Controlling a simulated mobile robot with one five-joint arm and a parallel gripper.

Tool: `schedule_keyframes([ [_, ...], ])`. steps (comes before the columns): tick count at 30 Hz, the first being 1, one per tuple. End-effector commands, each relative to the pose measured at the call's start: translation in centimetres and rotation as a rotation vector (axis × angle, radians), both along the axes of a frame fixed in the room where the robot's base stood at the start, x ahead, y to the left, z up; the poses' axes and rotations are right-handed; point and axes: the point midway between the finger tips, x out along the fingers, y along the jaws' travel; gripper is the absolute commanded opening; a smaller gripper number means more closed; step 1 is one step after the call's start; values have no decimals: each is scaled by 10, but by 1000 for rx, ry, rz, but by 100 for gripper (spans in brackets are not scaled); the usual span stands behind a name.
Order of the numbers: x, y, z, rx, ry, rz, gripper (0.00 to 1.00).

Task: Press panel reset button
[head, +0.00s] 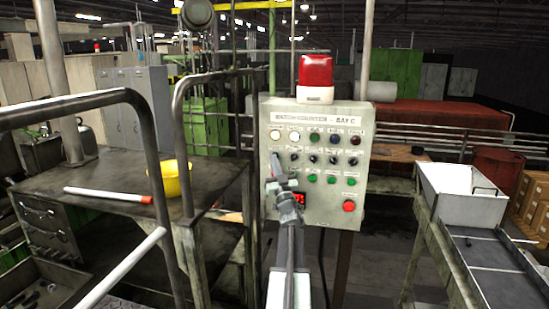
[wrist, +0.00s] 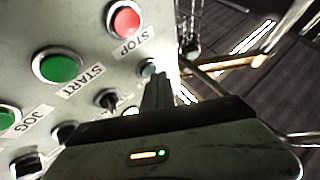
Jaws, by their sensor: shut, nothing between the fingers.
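The grey control panel (head: 340,218) stands upright in the middle of the head view, with rows of lamps, knobs and buttons. Its labels are too small to read there, so I cannot tell which is the reset button. My gripper (head: 274,158) is in front of the panel's left part, hiding some of its face. In the wrist view my gripper (wrist: 158,80) is shut and empty, its tips close to a small teal button (wrist: 149,66). I cannot tell whether they touch. The red STOP button (wrist: 125,20) and green START button (wrist: 58,66) are nearby.
A red beacon (head: 316,75) tops the panel. A white bin (head: 455,195) stands over a conveyor (head: 490,255) on the right.

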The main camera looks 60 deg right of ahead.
Motion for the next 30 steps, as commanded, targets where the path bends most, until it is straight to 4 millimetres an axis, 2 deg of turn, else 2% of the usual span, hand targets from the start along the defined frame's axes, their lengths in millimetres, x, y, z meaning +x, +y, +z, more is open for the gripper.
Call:
schedule_keyframes([
  [10,-2,5,0,0,0,0,0],
  [24,-18,55,0,-1,-1,0,0],
  [30,-19,58,0,-1,-1,-1,0],
])
